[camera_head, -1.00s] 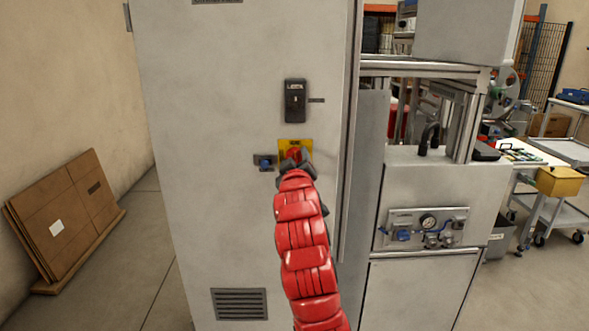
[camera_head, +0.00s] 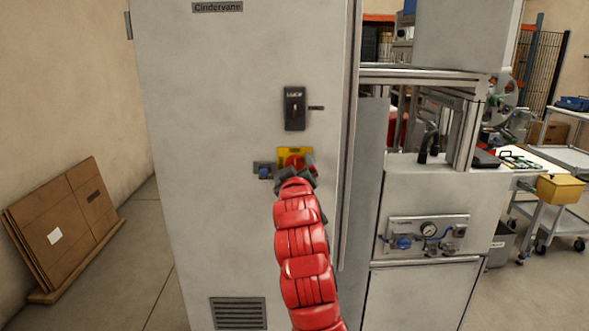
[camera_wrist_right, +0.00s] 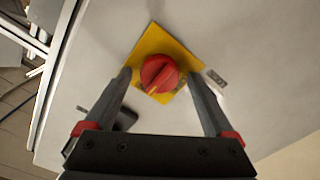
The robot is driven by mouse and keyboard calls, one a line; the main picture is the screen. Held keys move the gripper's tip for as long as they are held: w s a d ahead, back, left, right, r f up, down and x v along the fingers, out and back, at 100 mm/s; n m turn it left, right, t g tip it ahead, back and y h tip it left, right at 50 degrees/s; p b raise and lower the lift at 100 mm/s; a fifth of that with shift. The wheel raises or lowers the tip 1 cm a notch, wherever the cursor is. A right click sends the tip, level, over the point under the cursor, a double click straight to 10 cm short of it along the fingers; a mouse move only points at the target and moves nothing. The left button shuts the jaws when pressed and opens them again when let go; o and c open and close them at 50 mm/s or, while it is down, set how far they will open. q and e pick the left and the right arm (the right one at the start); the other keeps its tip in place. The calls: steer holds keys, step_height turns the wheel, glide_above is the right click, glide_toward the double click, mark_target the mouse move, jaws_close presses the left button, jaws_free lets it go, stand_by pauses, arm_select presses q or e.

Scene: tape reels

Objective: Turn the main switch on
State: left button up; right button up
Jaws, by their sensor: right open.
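The main switch is a red rotary knob (camera_head: 294,161) on a square yellow plate (camera_head: 283,153), on the front of a grey cabinet. In the right wrist view the knob (camera_wrist_right: 159,73) shows whole, with a small yellow mark towards its lower left edge. My right gripper (camera_head: 298,175) is at the knob and hides its lower part in the head view. In the right wrist view its fingers (camera_wrist_right: 160,78) are spread, one on each side of the knob, with gaps visible between them and it. My left gripper is out of view.
A gauge panel (camera_head: 428,234) is on the machine at right. Cardboard (camera_head: 62,228) leans on the left wall.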

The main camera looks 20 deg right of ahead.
steer(key=b+v, duration=0.8)
steer(key=v, duration=0.9)
steer(key=shift+s, duration=0.2)
steer(key=shift+w+r, duration=0.1)
